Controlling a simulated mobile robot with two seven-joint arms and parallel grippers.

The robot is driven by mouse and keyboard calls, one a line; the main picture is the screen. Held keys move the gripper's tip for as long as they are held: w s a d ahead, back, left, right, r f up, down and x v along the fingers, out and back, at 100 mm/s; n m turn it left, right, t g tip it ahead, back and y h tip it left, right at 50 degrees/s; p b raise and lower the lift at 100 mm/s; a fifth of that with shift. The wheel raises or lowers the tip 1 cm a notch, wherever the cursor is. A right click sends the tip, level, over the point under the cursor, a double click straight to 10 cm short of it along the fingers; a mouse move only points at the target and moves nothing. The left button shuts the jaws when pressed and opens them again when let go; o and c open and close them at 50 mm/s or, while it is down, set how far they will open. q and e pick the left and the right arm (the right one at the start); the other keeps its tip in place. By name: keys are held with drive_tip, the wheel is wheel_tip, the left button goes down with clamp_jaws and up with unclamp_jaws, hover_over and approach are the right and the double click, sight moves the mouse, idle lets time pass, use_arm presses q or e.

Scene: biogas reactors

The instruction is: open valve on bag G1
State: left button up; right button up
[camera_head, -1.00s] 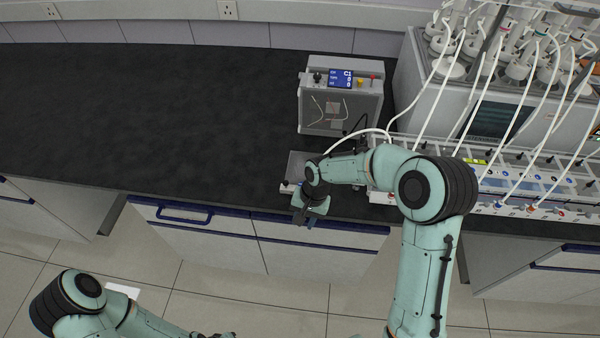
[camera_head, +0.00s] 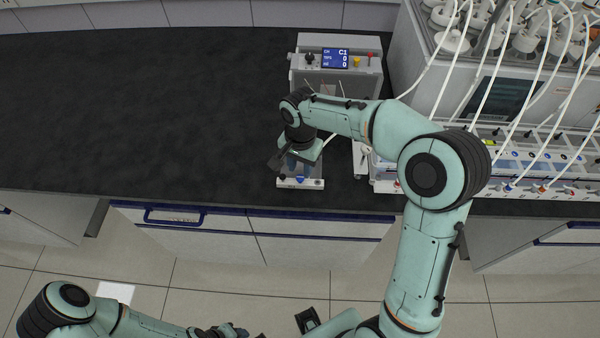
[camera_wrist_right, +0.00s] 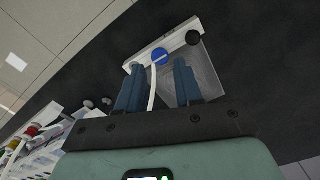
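A flat clear bag with a white end bar (camera_head: 313,184) lies at the front edge of the black bench, partly hidden by my right gripper. No G1 label is readable. My right gripper (camera_wrist_right: 158,86) is open, its two blue fingers apart and pointing at the bar, with the blue valve beyond the gap. A white tube runs between the fingers in this view. My left gripper (camera_head: 232,331) is low at the bottom edge, its fingers unclear.
A grey meter box (camera_head: 335,60) with a blue display reading C1 stands behind the bag. To the right are a reactor unit (camera_head: 440,90) with several white tubes and a valve rack (camera_head: 530,170). The bench (camera_head: 130,110) is clear on the left.

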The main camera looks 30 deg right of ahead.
sight(300, 177)
drive_tip(key=shift+f, duration=1.75)
clamp_jaws()
